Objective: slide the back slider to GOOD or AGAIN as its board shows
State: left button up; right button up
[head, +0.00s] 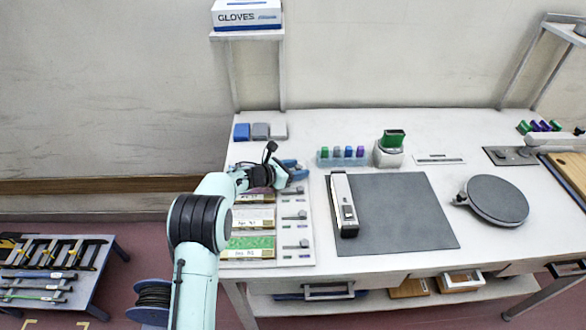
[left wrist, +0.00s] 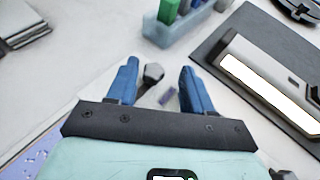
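The slider panel (head: 308,232) lies at the left of the table, with labelled boards beside grey slider knobs in rows. The back board (head: 246,197) is partly covered by my left arm, and its wording is too small to read. The back slider's grey knob (head: 293,190) is just in front of my left gripper (head: 294,170). In the left wrist view, my left gripper (left wrist: 163,88) is open, its blue fingers apart, with a grey knob (left wrist: 153,72) showing between them. A purple mark (left wrist: 168,95) lies beside that knob. I cannot tell whether the fingers touch it. My right gripper is out of view.
Behind the gripper are blue and grey blocks (head: 260,131) and a rack of coloured pieces (head: 342,158). A dark mat (head: 400,215) with a white-and-black device (head: 344,205) lies right of the panel. A round dark plate (head: 497,199) is further right.

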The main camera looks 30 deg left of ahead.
pick_arm(q)
jog(key=shift+a+r, duration=0.15)
jog(key=shift+s+a+r, duration=0.1)
jog(key=shift+s+a, duration=0.05)
jog(key=b+v, duration=0.2)
jog(key=v, duration=1.1)
